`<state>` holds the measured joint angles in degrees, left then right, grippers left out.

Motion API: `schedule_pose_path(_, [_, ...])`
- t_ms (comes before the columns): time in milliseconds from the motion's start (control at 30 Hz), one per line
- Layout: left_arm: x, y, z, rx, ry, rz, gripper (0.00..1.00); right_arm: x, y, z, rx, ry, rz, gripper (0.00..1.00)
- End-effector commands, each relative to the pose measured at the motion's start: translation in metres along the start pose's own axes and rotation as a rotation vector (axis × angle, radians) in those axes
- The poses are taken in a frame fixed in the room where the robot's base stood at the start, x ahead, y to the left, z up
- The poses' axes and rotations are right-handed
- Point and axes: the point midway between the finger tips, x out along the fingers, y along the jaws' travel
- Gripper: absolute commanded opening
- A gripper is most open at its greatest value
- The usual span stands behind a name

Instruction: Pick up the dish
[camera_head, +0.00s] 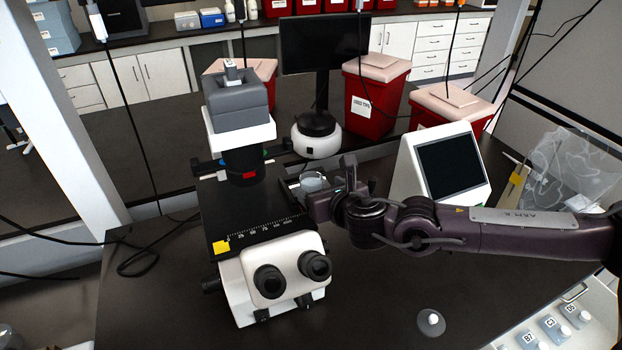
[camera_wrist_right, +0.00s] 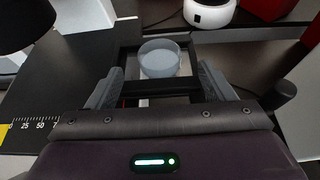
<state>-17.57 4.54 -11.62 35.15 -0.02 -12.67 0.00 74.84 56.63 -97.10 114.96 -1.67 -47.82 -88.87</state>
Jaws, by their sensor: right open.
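The dish (camera_head: 312,182) is a small round, clear, bluish-grey dish in a holder at the right side of the microscope stage. It also shows in the right wrist view (camera_wrist_right: 160,58), upright and just ahead of the fingers. My right gripper (camera_wrist_right: 160,85) is open, with one finger to the left and one to the right, and nothing between them is held. In the head view my right gripper (camera_head: 325,190) comes in from the right, close to the dish and partly in front of the stage. My left gripper is not in view.
The microscope (camera_head: 245,200) stands left of my right gripper, its eyepieces (camera_head: 292,272) towards me. A white device with a dark screen (camera_head: 449,163) stands right of the gripper, behind my arm. Red bins (camera_head: 375,100) stand behind. The table front (camera_head: 370,300) is mostly clear.

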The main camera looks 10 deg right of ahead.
Motion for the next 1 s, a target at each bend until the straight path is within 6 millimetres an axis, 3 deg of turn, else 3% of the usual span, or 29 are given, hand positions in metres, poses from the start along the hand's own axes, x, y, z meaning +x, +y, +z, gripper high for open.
schedule_pose_path(133, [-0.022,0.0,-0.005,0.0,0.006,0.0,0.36,0.019,0.001,0.009,-0.003,0.0,0.0,0.76])
schedule_pose_path(300, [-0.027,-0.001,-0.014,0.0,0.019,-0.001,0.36,0.038,0.001,0.005,-0.002,0.0,0.0,0.76])
schedule_pose_path(600, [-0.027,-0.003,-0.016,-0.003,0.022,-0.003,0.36,0.042,0.0,0.003,0.0,-0.002,-0.001,0.76])
schedule_pose_path(1000, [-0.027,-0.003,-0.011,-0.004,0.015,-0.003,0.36,0.042,0.0,0.004,0.0,-0.001,-0.001,0.28])
